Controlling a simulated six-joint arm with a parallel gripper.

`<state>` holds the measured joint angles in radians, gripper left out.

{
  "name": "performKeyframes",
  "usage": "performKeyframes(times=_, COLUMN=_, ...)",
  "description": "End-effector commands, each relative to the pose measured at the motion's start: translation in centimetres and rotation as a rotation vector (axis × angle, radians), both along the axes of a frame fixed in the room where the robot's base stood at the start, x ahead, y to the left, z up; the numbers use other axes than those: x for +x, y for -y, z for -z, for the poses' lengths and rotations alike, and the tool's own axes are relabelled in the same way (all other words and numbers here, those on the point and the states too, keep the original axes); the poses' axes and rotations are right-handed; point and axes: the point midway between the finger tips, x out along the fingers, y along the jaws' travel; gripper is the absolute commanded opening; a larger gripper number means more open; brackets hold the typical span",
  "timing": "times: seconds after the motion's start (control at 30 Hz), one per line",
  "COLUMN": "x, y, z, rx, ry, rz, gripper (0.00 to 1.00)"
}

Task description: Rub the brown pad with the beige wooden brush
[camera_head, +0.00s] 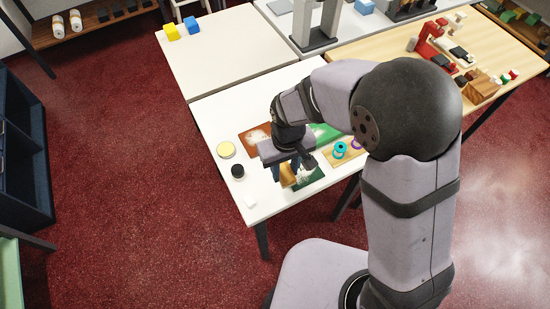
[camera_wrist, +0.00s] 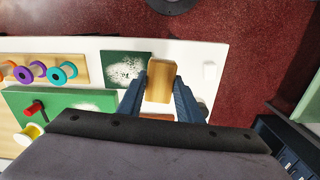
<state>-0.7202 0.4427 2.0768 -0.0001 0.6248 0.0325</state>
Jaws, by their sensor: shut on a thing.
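My gripper (camera_head: 286,169) is shut on the beige wooden brush (camera_head: 288,178), near the front of the white table. In the wrist view the brush (camera_wrist: 160,79) sits between the two blue fingers of my gripper (camera_wrist: 160,92). I cannot tell how high the brush is above the table; its underside is hidden. The brown pad (camera_head: 251,136), with a pale patch on it, lies farther back, partly covered by my arm. In the wrist view only a thin strip of the brown pad (camera_wrist: 157,117) shows behind the gripper.
A dark green pad (camera_wrist: 118,59) with white specks lies beside the brush. A larger green pad (camera_wrist: 40,97) and a wooden spool board (camera_wrist: 82,66) lie beyond it. A white block (camera_head: 250,201), a black round item (camera_head: 238,171) and a yellow-topped one (camera_head: 226,150) stand near the left edge.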

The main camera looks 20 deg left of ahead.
Motion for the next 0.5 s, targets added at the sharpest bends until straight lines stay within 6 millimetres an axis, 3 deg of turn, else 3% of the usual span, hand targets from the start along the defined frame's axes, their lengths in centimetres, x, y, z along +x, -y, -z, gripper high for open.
performKeyframes(times=0.23, x=4.7, y=-1.0, z=1.6, rx=0.000, ry=0.000, rz=0.057, gripper=0.14)
performKeyframes(times=0.5, x=11.0, y=-3.8, z=2.8, rx=0.002, ry=0.003, rz=0.068, gripper=0.14)
